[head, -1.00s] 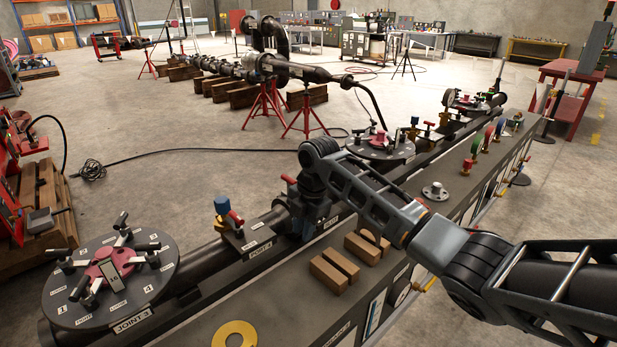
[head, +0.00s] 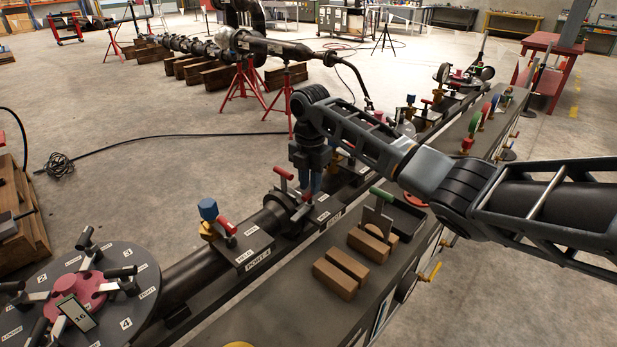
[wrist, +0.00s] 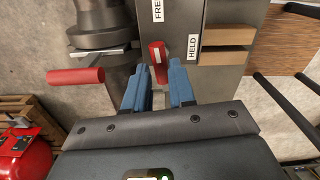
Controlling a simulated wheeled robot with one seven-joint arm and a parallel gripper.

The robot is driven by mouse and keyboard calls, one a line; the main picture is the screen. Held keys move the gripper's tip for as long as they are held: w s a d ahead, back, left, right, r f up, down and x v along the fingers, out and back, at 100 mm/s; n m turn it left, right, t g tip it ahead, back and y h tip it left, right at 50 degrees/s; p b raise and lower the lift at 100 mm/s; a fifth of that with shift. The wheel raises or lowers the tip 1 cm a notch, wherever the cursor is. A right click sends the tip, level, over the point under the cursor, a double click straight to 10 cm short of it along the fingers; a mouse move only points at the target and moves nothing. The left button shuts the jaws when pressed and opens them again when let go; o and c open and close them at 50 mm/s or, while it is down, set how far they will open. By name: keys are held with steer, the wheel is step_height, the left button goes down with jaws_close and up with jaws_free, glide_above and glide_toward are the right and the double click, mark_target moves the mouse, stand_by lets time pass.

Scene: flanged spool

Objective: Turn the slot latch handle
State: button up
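A short red handle with a pale stripe (wrist: 157,62) stands by a grey plate (wrist: 213,25) marked FREE and HELD in the wrist view. I take it for the slot latch handle. My gripper (wrist: 160,68) is open, its two blue fingers on either side of this handle. Whether they touch it I cannot tell.
A second red handle (wrist: 75,76) sticks out left of my fingers. Wooden blocks (head: 341,272) and a green-handled plate (head: 378,212) sit on the bench to the right. A blue-capped valve (head: 208,210) and a round disc with clamps (head: 105,275) lie left.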

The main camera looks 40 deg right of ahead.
mark_target(309, 192)
step_height(309, 192, down, 5)
steer(key=b, duration=0.3)
steer(key=shift+r, duration=0.2)
steer(key=m, duration=0.2)
steer(key=shift+r+m+p, duration=0.3)
steer(key=shift+m, duration=0.1)
steer(key=m, duration=0.3)
steer(key=shift+m, duration=0.3)
steer(key=m+b, duration=0.1)
steer(key=m, duration=0.5)
steer(key=shift+f+m, duration=0.1)
steer(key=shift+m, duration=0.2)
steer(key=shift+a+r+m+p, duration=0.1)
steer(key=shift+r+m+p, duration=0.35)
steer(key=shift+p, duration=0.45)
steer(key=shift+m+p, duration=0.55)
steer(key=shift+p, duration=0.05)
steer(key=m+p, duration=0.3)
steer(key=shift+f, duration=0.1)
steer(key=m+p, duration=0.3)
steer(key=m, duration=0.1)
steer(key=shift+f, duration=0.15)
steer(key=shift+f+n, duration=0.1)
steer(key=shift+n, duration=1.4)
step_height(309, 192, up, 7)
